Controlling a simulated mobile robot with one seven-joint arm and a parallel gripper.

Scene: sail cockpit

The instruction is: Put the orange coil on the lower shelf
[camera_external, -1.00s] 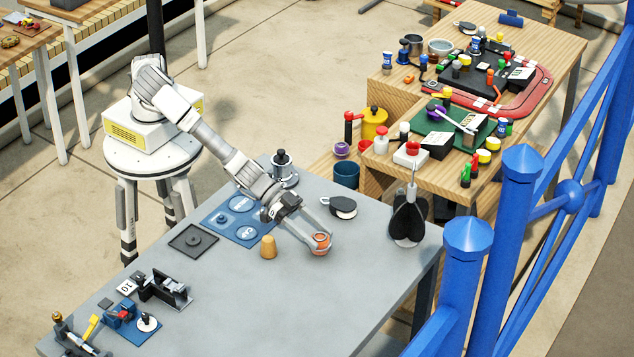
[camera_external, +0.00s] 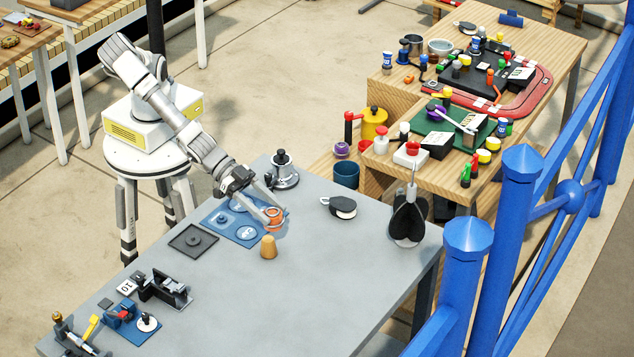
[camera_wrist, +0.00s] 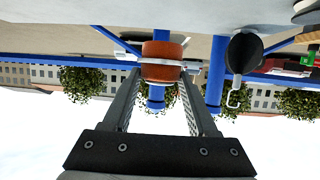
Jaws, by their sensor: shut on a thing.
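The orange coil (camera_external: 273,218) is between the fingertips of my gripper (camera_external: 270,212), above the grey table near the blue mat. In the wrist view the orange coil (camera_wrist: 161,62) sits between the two finger ends of my gripper (camera_wrist: 160,72), with a pale band around its middle. My gripper is shut on it. In the external view the coil appears clear of the tabletop, but its exact height is hard to tell. A lower shelf cannot be made out with certainty; wooden boards (camera_external: 322,172) show low beside the wooden bench.
The blue mat (camera_external: 213,217) with round marks lies under the arm. A tan cone-like piece (camera_external: 268,247) stands close to the coil. A metal winch (camera_external: 283,172), a black-and-white block (camera_external: 340,207) and a black heart-shaped pulley (camera_external: 408,220) stand on the table. The table's front middle is clear.

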